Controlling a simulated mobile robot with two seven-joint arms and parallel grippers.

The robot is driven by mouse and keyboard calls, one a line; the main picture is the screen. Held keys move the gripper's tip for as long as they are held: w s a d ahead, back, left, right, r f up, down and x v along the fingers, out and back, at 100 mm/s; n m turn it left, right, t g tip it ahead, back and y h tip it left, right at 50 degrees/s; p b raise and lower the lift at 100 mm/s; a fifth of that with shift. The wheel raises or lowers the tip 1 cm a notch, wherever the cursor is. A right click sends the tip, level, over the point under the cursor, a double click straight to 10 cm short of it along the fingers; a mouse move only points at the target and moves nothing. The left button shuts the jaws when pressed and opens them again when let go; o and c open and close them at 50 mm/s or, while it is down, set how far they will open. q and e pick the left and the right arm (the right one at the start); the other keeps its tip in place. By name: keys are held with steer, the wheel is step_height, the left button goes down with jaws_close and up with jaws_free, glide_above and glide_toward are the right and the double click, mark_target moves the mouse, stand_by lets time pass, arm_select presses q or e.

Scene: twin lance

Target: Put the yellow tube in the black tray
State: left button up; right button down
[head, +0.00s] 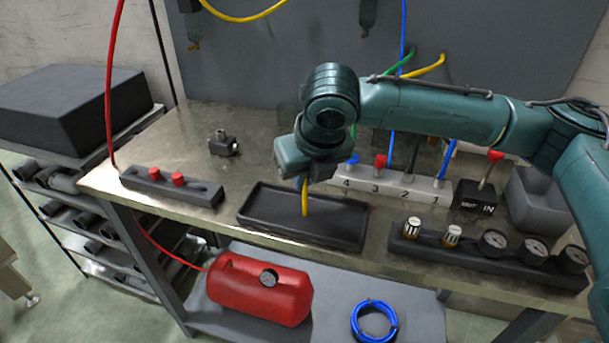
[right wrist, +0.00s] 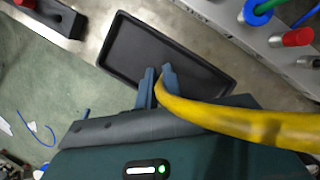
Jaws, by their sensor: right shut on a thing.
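The yellow tube (head: 305,200) hangs below my right gripper (head: 304,181), over the black tray (head: 345,238) in the head view. In the right wrist view, the fingers of my right gripper (right wrist: 159,84) are close together on the end of the yellow tube (right wrist: 245,122), which curves off to the right. The black tray (right wrist: 122,58) lies empty beyond the fingertips there. I cannot tell whether the tube touches the tray floor. My left gripper is not in view.
A white numbered manifold (head: 395,192) with coloured hoses stands behind the tray. A dark gauge block (head: 480,255) is to the right. A black block with red knobs (head: 172,185) is to the left. A small fitting (head: 222,143) sits further back.

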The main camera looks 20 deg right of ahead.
steer(key=c, duration=1.6)
jaws_free()
steer(key=shift+o, duration=0.2)
steer(key=shift+s+r, duration=0.1)
steer(key=shift+r, duration=0.3)
steer(key=p+v, duration=0.1)
steer(key=v, duration=1)
steer(key=shift+s+r, duration=0.1)
steer(key=shift+s, duration=0.05)
